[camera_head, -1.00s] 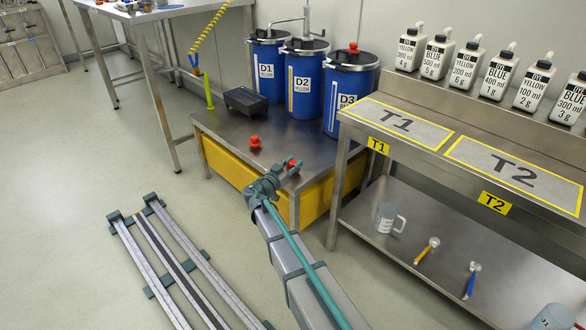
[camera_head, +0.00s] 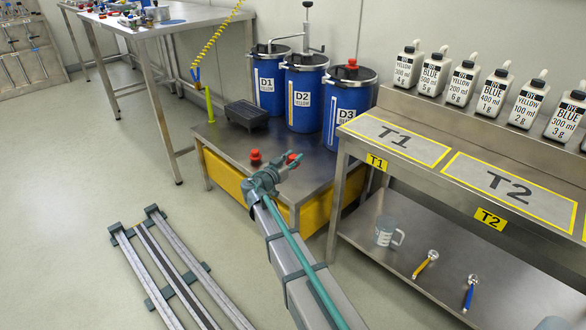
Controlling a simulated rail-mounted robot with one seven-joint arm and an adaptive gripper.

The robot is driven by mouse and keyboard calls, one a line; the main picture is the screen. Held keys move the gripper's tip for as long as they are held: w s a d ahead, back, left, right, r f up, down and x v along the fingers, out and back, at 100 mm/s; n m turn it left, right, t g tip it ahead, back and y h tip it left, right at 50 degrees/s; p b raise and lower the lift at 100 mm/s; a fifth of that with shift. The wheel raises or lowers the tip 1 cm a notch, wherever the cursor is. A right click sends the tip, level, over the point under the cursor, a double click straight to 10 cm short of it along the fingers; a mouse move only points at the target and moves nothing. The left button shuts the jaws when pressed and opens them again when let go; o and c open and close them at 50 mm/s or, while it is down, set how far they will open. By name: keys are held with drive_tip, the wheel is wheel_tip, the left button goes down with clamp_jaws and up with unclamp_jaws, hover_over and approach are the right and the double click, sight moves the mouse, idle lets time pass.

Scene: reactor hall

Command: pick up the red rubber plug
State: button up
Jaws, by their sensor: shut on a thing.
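My gripper (camera_head: 288,166) is at the end of the grey and teal arm, in front of the steel platform (camera_head: 325,160) in the picture. It is shut on a small red rubber plug (camera_head: 292,157), which shows at its tips. The fingers partly hide this plug. A second red plug (camera_head: 255,158) stands on the platform, left of my gripper and apart from it. A third red piece (camera_head: 352,63) sits on the lid of blue drum D3 (camera_head: 347,110).
Drums D1 (camera_head: 268,88) and D2 (camera_head: 303,100) and a black tray (camera_head: 247,114) stand on the platform. At right is a steel bench (camera_head: 440,215) with bottles above and a mug (camera_head: 388,232) on its shelf. Floor rails (camera_head: 172,265) lie at left.

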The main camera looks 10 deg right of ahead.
sight(293, 156)
wheel_tip(293, 156, up, 19)
drive_tip(key=p, duration=0.4)
